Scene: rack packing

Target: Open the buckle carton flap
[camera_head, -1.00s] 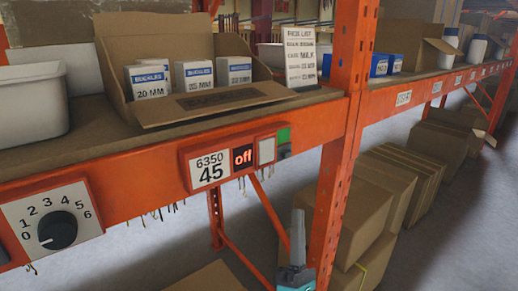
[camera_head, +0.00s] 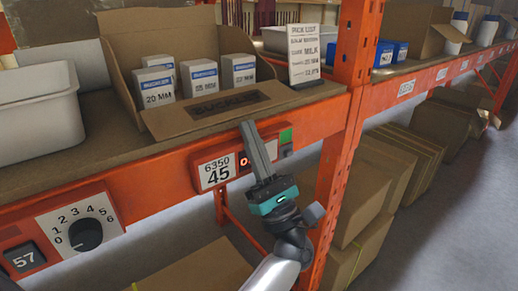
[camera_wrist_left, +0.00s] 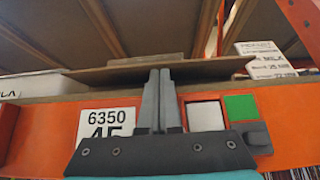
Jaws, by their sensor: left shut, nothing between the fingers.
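The open-topped cardboard buckle carton (camera_head: 110,68) stands on the shelf with several white and blue buckle boxes (camera_head: 203,75) inside. Its front flap (camera_head: 170,122), with a dark BUCKLES label, leans outward and down at the front, over the shelf edge. My left gripper (camera_head: 246,126) is shut and empty, fingers pointing up, its tips at the flap's front edge near the right. In the left wrist view the fingertips (camera_wrist_left: 159,72) reach up to the flap's edge (camera_wrist_left: 120,72); I cannot tell whether they touch. My right gripper is not in view.
The orange shelf beam (camera_head: 140,190) carries a 6350 45 display (camera_head: 215,171) and a dial (camera_head: 86,234), close behind my gripper. A white bin (camera_head: 40,112) stands left of the carton, a pick list (camera_head: 304,55) right. An orange upright (camera_head: 345,140) rises at right.

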